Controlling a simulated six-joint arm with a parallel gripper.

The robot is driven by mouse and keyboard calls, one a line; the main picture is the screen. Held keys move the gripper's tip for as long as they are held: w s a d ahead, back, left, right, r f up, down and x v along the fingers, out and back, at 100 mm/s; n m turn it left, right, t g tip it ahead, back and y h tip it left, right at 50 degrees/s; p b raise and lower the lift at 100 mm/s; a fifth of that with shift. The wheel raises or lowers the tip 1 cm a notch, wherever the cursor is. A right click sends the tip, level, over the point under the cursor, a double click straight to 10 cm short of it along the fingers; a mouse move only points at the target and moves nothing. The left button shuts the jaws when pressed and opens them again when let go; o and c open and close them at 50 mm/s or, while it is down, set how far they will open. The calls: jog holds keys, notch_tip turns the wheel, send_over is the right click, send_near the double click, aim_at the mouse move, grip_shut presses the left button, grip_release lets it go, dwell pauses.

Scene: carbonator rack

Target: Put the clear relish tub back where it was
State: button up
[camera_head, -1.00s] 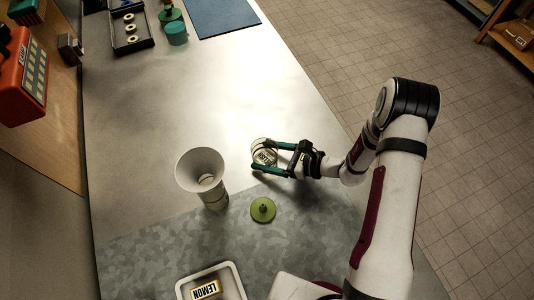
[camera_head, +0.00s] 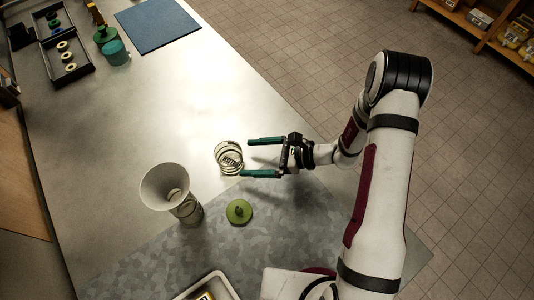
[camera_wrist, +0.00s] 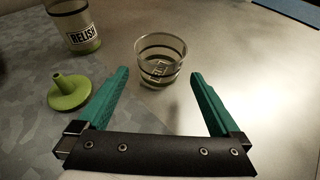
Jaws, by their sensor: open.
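A clear tub (camera_head: 229,157) with dark bands and a label stands upright on the bare grey counter, and it also shows in the wrist view (camera_wrist: 160,62). I cannot read its label surely. My gripper (camera_head: 246,157) is open, its two green fingers just short of the tub and pointing at it. Another clear container marked RELISH (camera_wrist: 83,38), green at its bottom, stands at the upper left of the wrist view. In the head view a pale funnel (camera_head: 165,185) sits on top of that container (camera_head: 188,212).
A green knobbed lid (camera_head: 239,212) lies on the mottled mat (camera_head: 265,235). A pale tray (camera_head: 225,281) is at the bottom edge. Dark trays with rings (camera_head: 67,72), teal and green items (camera_head: 115,52) and a blue mat (camera_head: 155,26) are at the far end. The counter's middle is clear.

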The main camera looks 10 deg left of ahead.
jog(key=v, duration=0.5)
jog(key=shift+d, duration=0.25)
jog(key=s+d+r+n+g+h, duration=0.1)
jog(key=s+r+n+g+h, duration=0.1)
jog(key=s+r+n, duration=0.4)
jog(key=s+r+n+g+h, duration=0.1)
jog(key=s+r+n+h, duration=0.15)
jog(key=r, duration=0.45)
jog(key=s+d+r+n+t+h, duration=0.1)
jog(key=s+d+r+n+h, duration=0.1)
jog(key=s+d+h, duration=0.1)
jog(key=s+d+r+n+t+h, duration=0.1)
jog(key=s+d+r+n+h, duration=0.1)
jog(key=s+d+h, duration=0.2)
jog(key=s+d, duration=0.2)
jog(key=s, duration=0.2)
jog(key=shift+r+t, duration=0.25)
jog(key=shift+t, duration=0.05)
jog(key=shift+d+n, duration=0.15)
jog(key=shift+n, duration=0.1)
